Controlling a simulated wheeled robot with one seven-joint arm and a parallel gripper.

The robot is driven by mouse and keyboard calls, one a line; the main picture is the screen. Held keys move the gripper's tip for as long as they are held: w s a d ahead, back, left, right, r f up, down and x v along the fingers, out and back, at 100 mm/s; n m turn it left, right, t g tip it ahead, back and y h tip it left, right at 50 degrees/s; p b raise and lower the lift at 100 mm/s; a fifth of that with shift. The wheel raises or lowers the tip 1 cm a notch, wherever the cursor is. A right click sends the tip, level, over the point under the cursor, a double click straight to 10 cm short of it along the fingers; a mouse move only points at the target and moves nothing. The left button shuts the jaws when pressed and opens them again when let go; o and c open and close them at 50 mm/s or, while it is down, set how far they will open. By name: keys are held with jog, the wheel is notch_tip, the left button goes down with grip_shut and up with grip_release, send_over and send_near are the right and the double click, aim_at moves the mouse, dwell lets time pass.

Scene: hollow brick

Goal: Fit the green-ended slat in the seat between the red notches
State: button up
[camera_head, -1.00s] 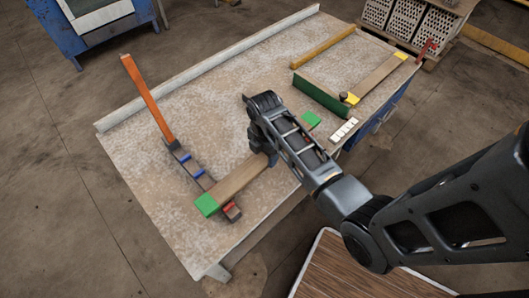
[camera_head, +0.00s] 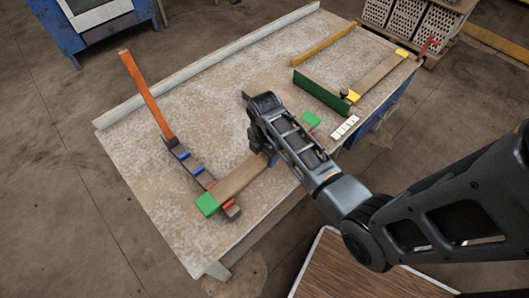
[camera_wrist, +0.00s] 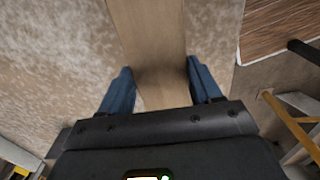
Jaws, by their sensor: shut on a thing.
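The green-ended slat is a brown wooden board (camera_head: 240,180) with a green block (camera_head: 207,204) at its near left end and another green block (camera_head: 310,122) at its far right end. My gripper (camera_head: 268,157) is shut on the slat near its middle; the wrist view also shows the slat (camera_wrist: 150,40) running between the two blue fingers (camera_wrist: 160,88). The slat's near part crosses a dark notched rail (camera_head: 178,147). One red notch mark (camera_head: 211,185) shows on each side of the slat. Whether the slat rests down in the seat or just above it I cannot tell.
An orange bar (camera_head: 145,95) extends from the rail's far end. Blue marks (camera_head: 184,155) sit farther up the rail. At the back right lie a green board (camera_head: 321,93), a yellow-ended slat (camera_head: 380,76) and an ochre strip (camera_head: 323,46). A pale edge strip (camera_head: 210,68) borders the table's far left side.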

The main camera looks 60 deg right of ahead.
jog(key=shift+f, duration=0.15)
jog(key=o, duration=1.4)
notch_tip(320, 180, up, 8)
jog(key=shift+f, duration=0.15)
